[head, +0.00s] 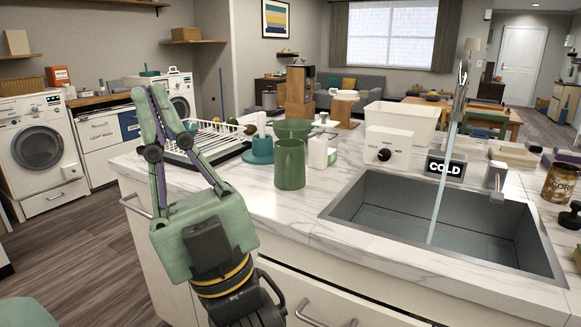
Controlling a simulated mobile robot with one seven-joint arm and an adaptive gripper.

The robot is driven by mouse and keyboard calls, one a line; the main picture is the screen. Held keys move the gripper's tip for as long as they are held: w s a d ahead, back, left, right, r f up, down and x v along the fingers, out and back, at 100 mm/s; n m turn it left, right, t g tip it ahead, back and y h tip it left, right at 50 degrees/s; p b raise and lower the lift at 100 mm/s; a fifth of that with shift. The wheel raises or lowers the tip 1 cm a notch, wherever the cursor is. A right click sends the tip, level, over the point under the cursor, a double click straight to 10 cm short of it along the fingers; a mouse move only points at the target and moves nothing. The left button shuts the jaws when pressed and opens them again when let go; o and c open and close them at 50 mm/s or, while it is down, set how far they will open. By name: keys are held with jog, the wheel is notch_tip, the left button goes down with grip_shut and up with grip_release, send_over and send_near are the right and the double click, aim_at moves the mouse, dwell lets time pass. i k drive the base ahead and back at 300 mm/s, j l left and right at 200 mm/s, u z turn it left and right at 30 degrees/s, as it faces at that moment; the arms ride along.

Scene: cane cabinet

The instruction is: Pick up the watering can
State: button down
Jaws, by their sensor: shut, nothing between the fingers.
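No vessel is clearly a watering can. A small white vessel (345,94) on a wooden stand farther back is too small to identify. My gripper (149,90) is at the left, with its fingertips pointing up and drawn together. It appears empty, apart from the green vessel and to its left in the picture.
The marble counter (265,205) has a sink (440,215) at right with water running. Bare counter lies in front.

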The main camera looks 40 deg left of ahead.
aim_at(289, 154)
jog(key=j+z, duration=0.15)
jog(key=j, duration=0.35)
jog(key=k+j+z, duration=0.1)
jog(key=j, duration=0.35)
jog(key=k+j+z, duration=0.15)
jog(key=j, duration=0.3)
jog(key=k+j+z, duration=0.15)
jog(key=j, duration=0.3)
jog(key=j+z, duration=0.2)
jog(key=j, duration=1.15)
